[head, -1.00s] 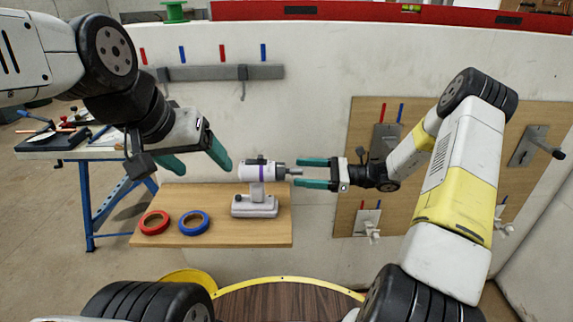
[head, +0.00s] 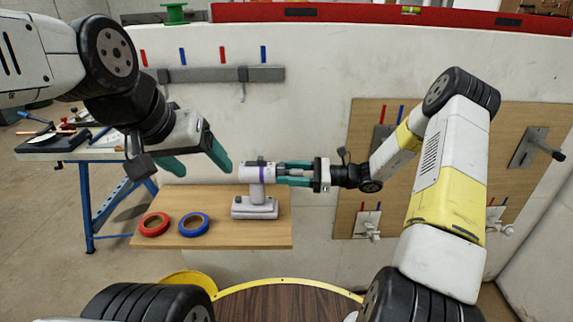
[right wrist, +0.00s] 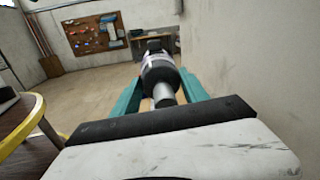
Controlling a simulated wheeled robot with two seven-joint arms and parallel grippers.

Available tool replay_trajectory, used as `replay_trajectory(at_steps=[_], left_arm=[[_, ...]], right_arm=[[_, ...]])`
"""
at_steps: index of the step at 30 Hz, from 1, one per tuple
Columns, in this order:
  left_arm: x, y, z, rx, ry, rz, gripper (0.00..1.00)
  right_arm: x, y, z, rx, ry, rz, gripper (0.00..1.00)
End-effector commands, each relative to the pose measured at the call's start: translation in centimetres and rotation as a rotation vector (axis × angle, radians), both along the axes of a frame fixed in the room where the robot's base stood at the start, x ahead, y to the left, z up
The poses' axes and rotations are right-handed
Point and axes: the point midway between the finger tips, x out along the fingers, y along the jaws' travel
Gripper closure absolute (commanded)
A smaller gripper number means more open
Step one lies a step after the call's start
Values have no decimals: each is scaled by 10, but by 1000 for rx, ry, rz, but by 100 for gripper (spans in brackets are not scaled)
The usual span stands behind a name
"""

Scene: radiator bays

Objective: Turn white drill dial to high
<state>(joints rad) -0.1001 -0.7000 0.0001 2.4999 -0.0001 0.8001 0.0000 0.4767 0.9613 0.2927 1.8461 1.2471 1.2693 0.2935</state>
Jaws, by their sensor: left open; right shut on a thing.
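The white drill (head: 257,190) stands upright on its base on a wooden shelf (head: 225,238), with a purple band around its body. Its chuck end points right, toward my right gripper. My right gripper (head: 285,174) is shut on the front end of the drill, one finger on each side. In the right wrist view the drill (right wrist: 160,76) lies between the teal fingers, its dark collar and grey tip facing the camera. The dial is hard to make out. My left gripper (head: 197,160) is open and empty, above and left of the drill.
A red tape roll (head: 154,224) and a blue tape roll (head: 194,225) lie on the shelf left of the drill. A white wall stands behind, with a grey rack (head: 225,73) and a wooden board (head: 365,150). A blue-legged workbench (head: 60,150) stands at left.

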Motion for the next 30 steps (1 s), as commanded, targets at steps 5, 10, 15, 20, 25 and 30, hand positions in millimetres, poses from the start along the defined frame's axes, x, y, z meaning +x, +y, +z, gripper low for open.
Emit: replay_trajectory(at_steps=[5,10,15,20,25,30], left_arm=[[0,0,0,0,0,0,27],[0,0,0,0,0,0,27],[0,0,0,0,0,0,27],[0,0,0,0,0,0,27],[0,0,0,0,0,0,27],[0,0,0,0,0,0,27]], right_arm=[[0,0,0,0,7,0,89],[0,0,0,1,53,-1,89],[1,0,1,5,152,-1,89],[1,0,1,10,288,-1,89],[2,0,1,15,448,-1,89],[2,0,1,20,610,-2,89]])
